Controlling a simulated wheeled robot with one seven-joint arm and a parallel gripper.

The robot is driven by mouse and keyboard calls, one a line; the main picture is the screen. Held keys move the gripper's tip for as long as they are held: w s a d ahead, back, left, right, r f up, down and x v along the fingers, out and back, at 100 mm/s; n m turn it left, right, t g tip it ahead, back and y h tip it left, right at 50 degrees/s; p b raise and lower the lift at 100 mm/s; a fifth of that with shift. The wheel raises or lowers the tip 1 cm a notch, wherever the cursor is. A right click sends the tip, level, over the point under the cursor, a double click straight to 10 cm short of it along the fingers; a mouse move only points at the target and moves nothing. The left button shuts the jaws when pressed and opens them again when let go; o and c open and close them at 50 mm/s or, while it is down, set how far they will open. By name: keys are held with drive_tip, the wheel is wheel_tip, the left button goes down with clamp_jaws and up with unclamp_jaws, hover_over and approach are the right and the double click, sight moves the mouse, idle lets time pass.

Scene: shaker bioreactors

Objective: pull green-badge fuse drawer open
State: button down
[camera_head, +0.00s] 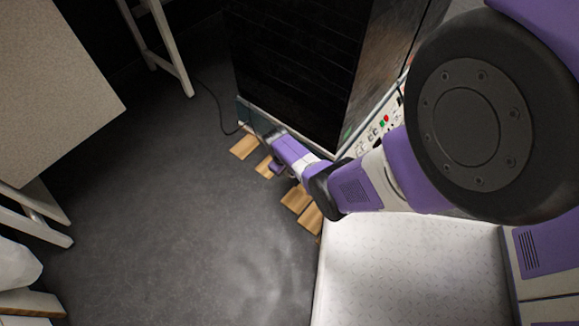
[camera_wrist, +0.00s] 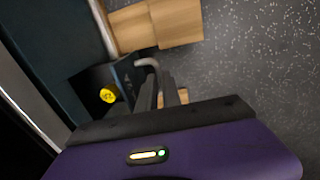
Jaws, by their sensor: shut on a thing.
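In the wrist view my gripper (camera_wrist: 160,95) is shut on a grey bent handle (camera_wrist: 148,63). The handle stands out from a small dark drawer-like front (camera_wrist: 125,77) on the dark cabinet. A round yellow badge (camera_wrist: 108,95) with a dark mark sits on the dark face left of the fingers. I see no green badge there. How far the drawer stands out I cannot tell. In the head view my gripper is low beside the cabinet (camera_head: 300,70), largely hidden by my arm.
Wooden blocks or boards (camera_head: 297,199) lie on the floor along the cabinet's foot; some also show in the wrist view (camera_wrist: 177,22). A cable (camera_head: 215,100) runs over the floor. A table (camera_head: 60,90) stands at the left. The grey floor (camera_head: 190,230) between is clear.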

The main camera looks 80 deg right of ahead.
drive_tip(key=c, duration=1.5)
unclamp_jaws()
drive_tip(key=shift+r, duration=0.1)
drive_tip(key=r+p, duration=0.1)
drive_tip(key=r, duration=0.1)
drive_tip(key=r+p, duration=0.2)
drive_tip(key=r, duration=0.1)
drive_tip(key=a+r+p, duration=0.1)
drive_tip(key=r+p, duration=0.1)
drive_tip(key=shift+w+r, duration=0.25)
drive_tip(key=shift+w, duration=0.05)
